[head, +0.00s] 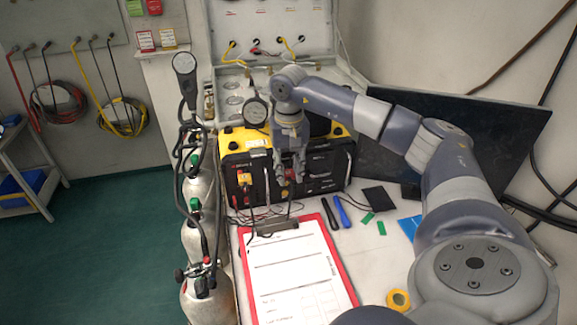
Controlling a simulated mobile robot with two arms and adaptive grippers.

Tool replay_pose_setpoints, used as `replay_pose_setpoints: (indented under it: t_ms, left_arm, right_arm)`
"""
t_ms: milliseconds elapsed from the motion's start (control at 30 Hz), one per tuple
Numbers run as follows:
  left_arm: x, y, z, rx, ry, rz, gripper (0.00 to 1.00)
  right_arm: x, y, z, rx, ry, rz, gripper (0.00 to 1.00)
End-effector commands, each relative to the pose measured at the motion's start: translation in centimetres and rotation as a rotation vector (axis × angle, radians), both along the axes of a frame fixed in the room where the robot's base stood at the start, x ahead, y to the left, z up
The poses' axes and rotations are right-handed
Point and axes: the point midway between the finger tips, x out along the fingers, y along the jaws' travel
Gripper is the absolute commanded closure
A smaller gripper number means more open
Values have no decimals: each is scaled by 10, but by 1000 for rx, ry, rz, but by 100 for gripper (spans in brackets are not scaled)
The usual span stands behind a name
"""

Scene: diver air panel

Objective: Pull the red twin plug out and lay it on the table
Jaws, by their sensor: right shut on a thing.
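The red twin plug (290,174) shows as a small patch of red between the fingertips, in front of the yellow and black panel box (262,150). My right gripper (290,178) points down at the front face of the box and is shut on the red twin plug. The fingers hide most of the plug, and I cannot tell whether it still sits in its socket. A dark cable hangs below the fingers towards the clipboard. The table (373,258) shows bare in places in front of the box. My left gripper is not in view.
A red clipboard (343,273) with paper lies in front of the box. Gas cylinders (198,240) stand at the left. A dark screen (500,120) stands behind my arm.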

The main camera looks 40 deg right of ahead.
Motion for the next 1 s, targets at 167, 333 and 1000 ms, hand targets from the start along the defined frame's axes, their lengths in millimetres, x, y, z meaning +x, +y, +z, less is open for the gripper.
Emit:
replay_pose_setpoints:
  t_ms: [167,333,1000]
  left_arm:
    - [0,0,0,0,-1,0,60]
    - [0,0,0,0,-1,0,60]
    - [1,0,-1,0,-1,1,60]
  right_arm:
    - [-3,1,0,-1,-2,0,100]
    - [-6,3,0,-1,-2,-1,100]
    - [-18,9,0,-1,-3,-2,100]
